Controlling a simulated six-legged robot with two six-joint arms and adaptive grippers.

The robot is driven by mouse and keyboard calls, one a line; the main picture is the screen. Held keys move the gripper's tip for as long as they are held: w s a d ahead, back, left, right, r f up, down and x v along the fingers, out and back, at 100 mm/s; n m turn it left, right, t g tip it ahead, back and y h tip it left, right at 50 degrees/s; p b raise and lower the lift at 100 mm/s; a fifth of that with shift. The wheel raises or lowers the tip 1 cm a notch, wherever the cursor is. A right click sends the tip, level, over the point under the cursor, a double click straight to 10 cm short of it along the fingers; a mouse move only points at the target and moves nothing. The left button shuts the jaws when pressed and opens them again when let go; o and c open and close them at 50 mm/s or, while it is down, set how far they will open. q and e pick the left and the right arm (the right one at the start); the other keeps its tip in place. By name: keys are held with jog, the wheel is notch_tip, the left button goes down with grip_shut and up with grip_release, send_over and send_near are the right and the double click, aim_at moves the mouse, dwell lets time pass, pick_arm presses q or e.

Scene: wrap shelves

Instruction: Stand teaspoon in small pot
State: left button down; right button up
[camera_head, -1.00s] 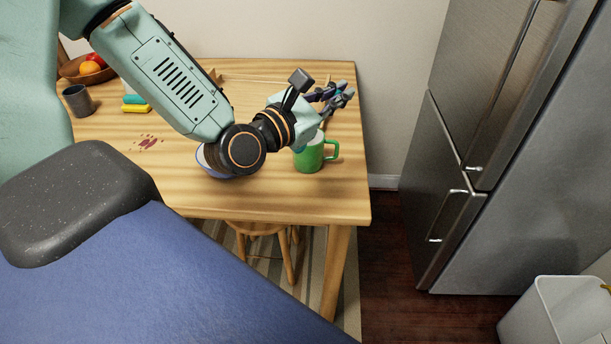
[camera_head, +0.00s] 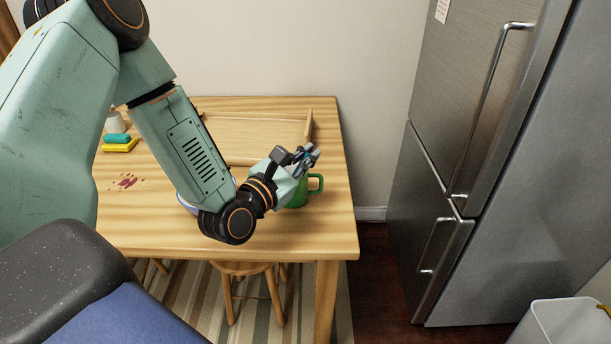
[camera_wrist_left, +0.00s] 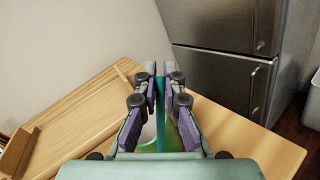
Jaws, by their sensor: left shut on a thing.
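My left gripper (camera_head: 311,152) is above the green mug (camera_head: 298,196) near the table's right end. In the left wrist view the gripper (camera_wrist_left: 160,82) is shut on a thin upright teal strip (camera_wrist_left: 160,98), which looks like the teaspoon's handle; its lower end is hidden. Part of the green mug (camera_wrist_left: 173,136) shows below the fingers. I cannot tell whether the strip touches the mug. A small white pot-like vessel (camera_head: 115,122) stands at the back left, partly hidden by my arm; I cannot tell if it is the small pot. My right gripper is not in view.
A wooden tray (camera_head: 262,152) lies at the table's back. A blue-rimmed bowl (camera_head: 185,204) is mostly hidden behind my left arm. Teal and yellow sponges (camera_head: 119,145) and a red stain (camera_head: 125,182) are at left. The fridge (camera_head: 490,150) stands right of the table (camera_head: 300,235).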

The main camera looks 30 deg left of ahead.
pick_arm(q)
notch_tip(320, 180, down, 4)
jog(key=shift+r+b, duration=0.25)
jog(key=shift+b, duration=0.3)
jog(key=shift+s, duration=0.1)
jog(key=shift+s, duration=0.1)
jog(key=c, duration=1.5)
grip_release()
jog(key=shift+f, duration=0.15)
